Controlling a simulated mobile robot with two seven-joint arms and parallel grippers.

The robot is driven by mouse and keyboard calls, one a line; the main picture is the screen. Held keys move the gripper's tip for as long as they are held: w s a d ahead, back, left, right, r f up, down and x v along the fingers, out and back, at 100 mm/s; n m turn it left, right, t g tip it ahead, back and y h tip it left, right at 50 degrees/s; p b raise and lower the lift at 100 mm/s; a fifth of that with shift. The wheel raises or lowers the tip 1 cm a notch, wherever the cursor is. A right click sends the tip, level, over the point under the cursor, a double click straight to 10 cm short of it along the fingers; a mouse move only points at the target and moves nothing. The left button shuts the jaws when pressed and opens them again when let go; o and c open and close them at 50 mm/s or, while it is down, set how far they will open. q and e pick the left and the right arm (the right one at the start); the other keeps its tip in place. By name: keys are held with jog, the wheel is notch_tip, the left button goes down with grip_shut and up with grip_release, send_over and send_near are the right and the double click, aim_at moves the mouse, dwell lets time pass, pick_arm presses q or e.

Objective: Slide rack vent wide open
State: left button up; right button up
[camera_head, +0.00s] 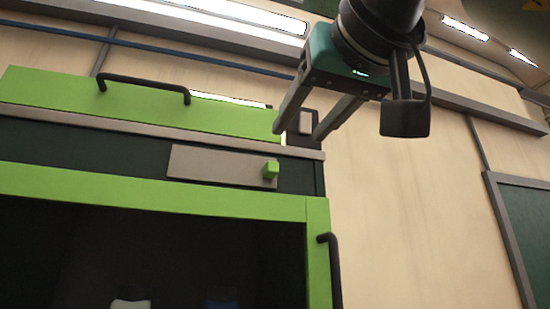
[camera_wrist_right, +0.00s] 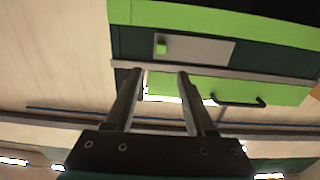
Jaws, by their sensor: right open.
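The rack vent is a flat grey slide plate (camera_head: 213,164) on the dark band of the rack's front. A small green knob (camera_head: 271,168) sits at the plate's right end. My right gripper (camera_head: 299,136) is open and empty, above and a little right of the knob. In the right wrist view, which looks upside down, the knob (camera_wrist_right: 161,48) and plate (camera_wrist_right: 208,49) show beyond the open fingertips (camera_wrist_right: 160,72). The fingers appear apart from the knob. How far the vent is open cannot be told. My left gripper is out of view.
A green panel (camera_head: 60,92) with a black bar handle (camera_head: 145,86) is above the vent. Below is a green-framed dark opening (camera_head: 180,250) with a black handle (camera_head: 334,270) at its right.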

aim_at(274, 164)
jog(key=p+x, duration=0.2)
jog(key=x, duration=1)
jog(key=shift+p, duration=0.3)
jog(key=shift+s, duration=0.1)
jog(key=shift+c, duration=0.2)
grip_shut()
dwell(0.5)
